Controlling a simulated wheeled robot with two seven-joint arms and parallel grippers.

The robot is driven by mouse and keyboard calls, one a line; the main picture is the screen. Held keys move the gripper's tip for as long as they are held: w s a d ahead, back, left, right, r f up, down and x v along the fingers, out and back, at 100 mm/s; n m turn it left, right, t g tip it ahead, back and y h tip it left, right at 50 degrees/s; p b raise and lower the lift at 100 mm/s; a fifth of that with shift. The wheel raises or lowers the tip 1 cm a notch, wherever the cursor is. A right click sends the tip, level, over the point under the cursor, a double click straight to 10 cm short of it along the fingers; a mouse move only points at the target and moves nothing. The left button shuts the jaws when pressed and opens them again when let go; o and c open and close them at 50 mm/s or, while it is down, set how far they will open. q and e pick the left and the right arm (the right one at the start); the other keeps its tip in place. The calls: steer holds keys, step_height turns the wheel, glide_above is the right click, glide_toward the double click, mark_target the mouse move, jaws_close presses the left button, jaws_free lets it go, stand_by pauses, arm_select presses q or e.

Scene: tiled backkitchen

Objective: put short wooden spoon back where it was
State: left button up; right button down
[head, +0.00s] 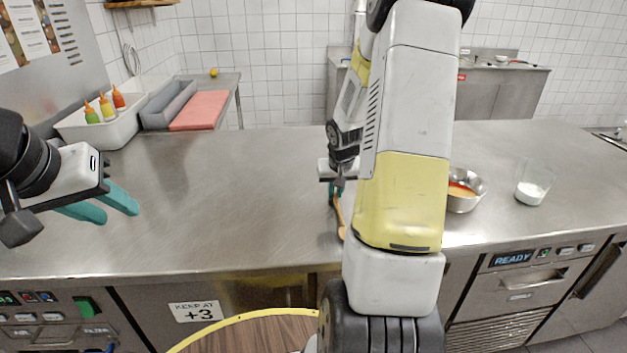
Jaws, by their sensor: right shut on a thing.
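The short wooden spoon (339,214) shows as a thin tan piece over the middle of the steel counter, partly hidden behind my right arm. My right gripper (337,189) is shut on the spoon's upper end, its teal fingertips partly covered. I cannot tell whether the spoon touches the counter. My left gripper (106,206) is open and empty over the left part of the counter, with its two teal fingers apart.
A metal bowl with orange-red contents (469,190) and a glass of white stuff (534,183) stand right of my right arm. A white bin with sauce bottles (107,121), a grey tray (168,103) and a red board (200,110) lie back left. The counter's left-middle (230,190) is clear.

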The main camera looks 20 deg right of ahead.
mark_target(338, 204)
steer(key=shift+f, duration=0.1)
steer(key=c, duration=1.5)
jaws_free()
steer(key=shift+o, duration=0.2)
steer(key=v, duration=1.2)
steer(key=s+a+r+n+t+y, duration=0.1)
steer(key=s+a+r, duration=0.5)
steer(key=s+a, duration=0.2)
steer(key=s+a+r+n+t+y, duration=0.1)
steer(key=s+a+r+n+y, duration=0.1)
steer(key=s+a+r, duration=0.4)
steer(key=s+a, duration=0.3)
steer(key=s, duration=0.2)
steer(key=shift+r, duration=0.35)
